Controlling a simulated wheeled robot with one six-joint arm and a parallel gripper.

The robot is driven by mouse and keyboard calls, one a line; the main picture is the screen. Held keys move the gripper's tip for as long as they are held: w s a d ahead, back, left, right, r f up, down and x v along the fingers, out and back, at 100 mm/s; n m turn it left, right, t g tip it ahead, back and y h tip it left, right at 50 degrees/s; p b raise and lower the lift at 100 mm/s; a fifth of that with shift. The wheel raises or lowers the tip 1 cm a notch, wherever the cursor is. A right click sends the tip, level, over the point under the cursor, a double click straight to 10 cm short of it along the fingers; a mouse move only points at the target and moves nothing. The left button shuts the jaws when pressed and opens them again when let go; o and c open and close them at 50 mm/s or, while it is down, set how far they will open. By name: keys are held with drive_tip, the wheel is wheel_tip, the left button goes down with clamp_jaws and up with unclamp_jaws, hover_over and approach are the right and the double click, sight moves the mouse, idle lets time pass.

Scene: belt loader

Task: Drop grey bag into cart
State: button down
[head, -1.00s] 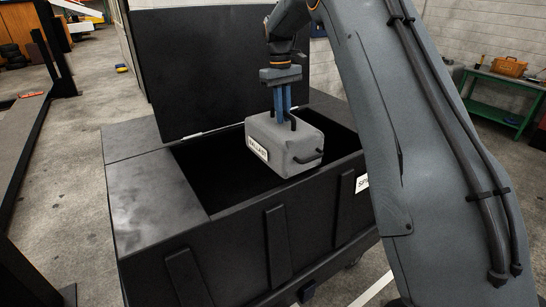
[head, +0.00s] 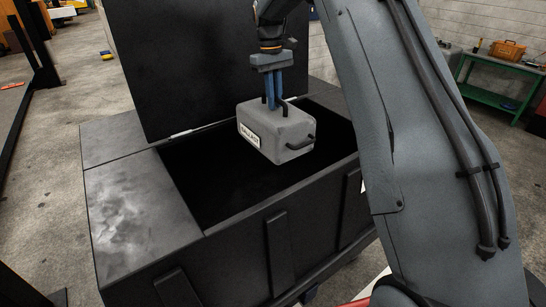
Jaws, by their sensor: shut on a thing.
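The grey bag (head: 276,134) is a boxy block with a white label on its left face and a dark handle on its right end. My gripper (head: 273,101) has blue fingers and is shut on the dark handle on top of the bag. The bag hangs over the opening of the black cart (head: 250,243). The cart's lid (head: 190,62) stands open behind the opening. The inside of the cart is dark, and its floor cannot be made out. The bag appears apart from the cart's rim.
A flat black panel (head: 135,215) covers the cart's left end. My arm fills the right side and hides the cart's right end. A green table (head: 500,95) with an orange basket (head: 508,50) stands at the far right. Open floor lies to the left.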

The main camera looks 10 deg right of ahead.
sight(285, 130)
drive_tip(key=shift+f+b, duration=0.9)
drive_tip(key=shift+f, duration=1.1)
drive_tip(key=c, duration=1.8)
unclamp_jaws()
drive_tip(key=shift+o, duration=0.6)
drive_tip(key=shift+s+f, duration=0.1)
drive_tip(key=shift+f, duration=0.1)
drive_tip(key=shift+w+a+r+b, duration=0.15)
drive_tip(key=shift+r+b, duration=0.4)
drive_tip(key=shift+r, duration=0.8)
drive_tip(key=shift+w+d+r+b, duration=0.15)
drive_tip(key=shift+r+b, duration=0.35)
drive_tip(key=shift+r, duration=0.8)
drive_tip(key=shift+w+a+r+b, duration=0.15)
drive_tip(key=shift+r+b, duration=0.4)
drive_tip(key=shift+r, duration=0.8)
